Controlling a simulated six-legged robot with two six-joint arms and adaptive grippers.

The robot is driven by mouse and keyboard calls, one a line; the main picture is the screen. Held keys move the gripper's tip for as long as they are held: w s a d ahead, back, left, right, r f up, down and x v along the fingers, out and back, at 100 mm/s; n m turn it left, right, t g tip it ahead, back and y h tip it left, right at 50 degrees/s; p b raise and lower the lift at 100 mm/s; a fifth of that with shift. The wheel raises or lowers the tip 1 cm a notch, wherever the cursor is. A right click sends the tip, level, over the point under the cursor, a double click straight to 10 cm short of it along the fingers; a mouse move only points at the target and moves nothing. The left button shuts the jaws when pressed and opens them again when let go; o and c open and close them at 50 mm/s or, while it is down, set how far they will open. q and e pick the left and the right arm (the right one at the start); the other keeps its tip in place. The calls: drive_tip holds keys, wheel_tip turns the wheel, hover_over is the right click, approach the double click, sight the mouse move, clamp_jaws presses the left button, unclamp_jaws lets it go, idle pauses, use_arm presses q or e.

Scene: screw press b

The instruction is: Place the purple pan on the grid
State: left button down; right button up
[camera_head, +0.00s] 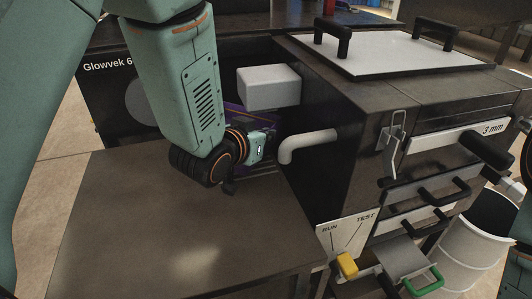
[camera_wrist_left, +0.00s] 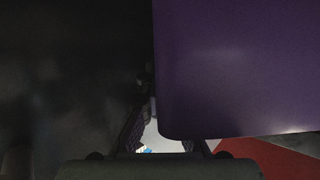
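The purple pan (camera_head: 240,108) shows only in part in the head view, behind my left wrist and beside the dark press. In the left wrist view the purple pan (camera_wrist_left: 235,70) fills the upper right, very close to the camera. My left gripper (camera_head: 232,186) is low beside the press, with its fingers mostly hidden by the wrist. In the left wrist view, the left finger shows beside the pan's edge and the pan covers most of the right finger. I cannot tell whether the fingers grip the pan. My right gripper is out of view. I cannot make out the grid.
A brown tabletop (camera_head: 150,225) at the left front is bare. The dark press (camera_head: 330,90) has a white block (camera_head: 268,87) and a grey spout (camera_head: 305,144) facing my arm. A yellow-handled RUN/TEST lever (camera_head: 347,265) and a white bin (camera_head: 470,240) stand at the right.

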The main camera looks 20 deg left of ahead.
sight(268, 149)
use_arm(q)
drive_tip(key=shift+f, duration=0.5)
wheel_tip(268, 149, down, 3)
drive_tip(key=shift+w+d+f+b, duration=0.1)
drive_tip(key=shift+w+b, duration=0.05)
drive_tip(key=shift+b, duration=0.7)
drive_tip(key=shift+w, duration=0.1)
drive_tip(key=c, duration=2)
unclamp_jaws()
drive_tip(key=shift+f, duration=0.1)
drive_tip(key=o, duration=0.5)
